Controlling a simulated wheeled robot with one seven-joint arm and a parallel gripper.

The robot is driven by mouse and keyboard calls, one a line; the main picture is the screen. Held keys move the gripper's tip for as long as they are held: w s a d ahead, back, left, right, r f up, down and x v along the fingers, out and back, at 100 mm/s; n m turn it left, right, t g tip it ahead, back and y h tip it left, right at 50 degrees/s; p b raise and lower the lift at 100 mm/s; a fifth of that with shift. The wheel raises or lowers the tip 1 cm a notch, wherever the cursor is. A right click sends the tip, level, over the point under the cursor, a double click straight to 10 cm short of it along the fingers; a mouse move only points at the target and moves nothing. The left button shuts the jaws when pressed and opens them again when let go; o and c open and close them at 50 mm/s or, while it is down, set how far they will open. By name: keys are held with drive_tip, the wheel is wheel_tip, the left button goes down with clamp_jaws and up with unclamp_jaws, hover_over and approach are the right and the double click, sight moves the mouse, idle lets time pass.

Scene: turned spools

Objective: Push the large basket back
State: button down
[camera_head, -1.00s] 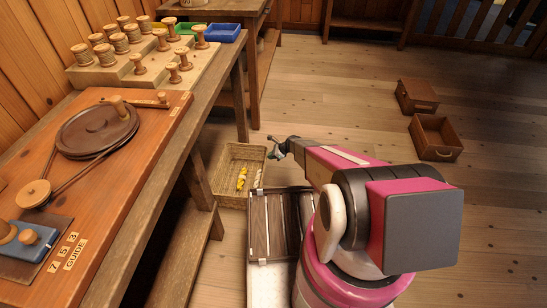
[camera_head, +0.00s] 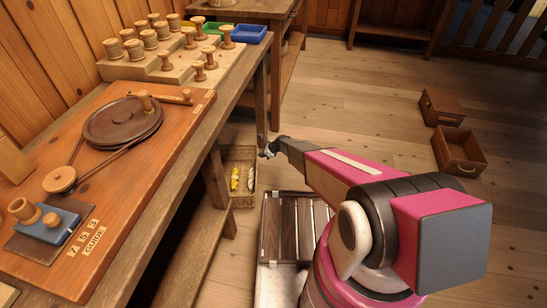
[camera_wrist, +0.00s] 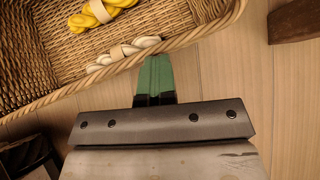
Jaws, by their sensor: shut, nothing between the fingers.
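The large basket (camera_head: 246,199) is woven wicker and stands on the floor beside and partly behind the workbench at left, which hides its left part. Yellow and white twisted bundles lie in it. My gripper (camera_head: 268,150) is at the basket's right side. In the wrist view the basket (camera_wrist: 30,60) fills the upper left, and my gripper (camera_wrist: 155,72) is shut and empty, with its green tips right at the outside of the near rim. They look to be touching it or very close.
The workbench (camera_head: 185,150) with a turned wheel and spools runs along the left. The floor between is clear.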

drive_tip(key=a, duration=0.4)
drive_tip(key=shift+w+a+f, duration=0.15)
drive_tip(key=shift+w+f, duration=0.05)
drive_tip(key=shift+w, duration=0.2)
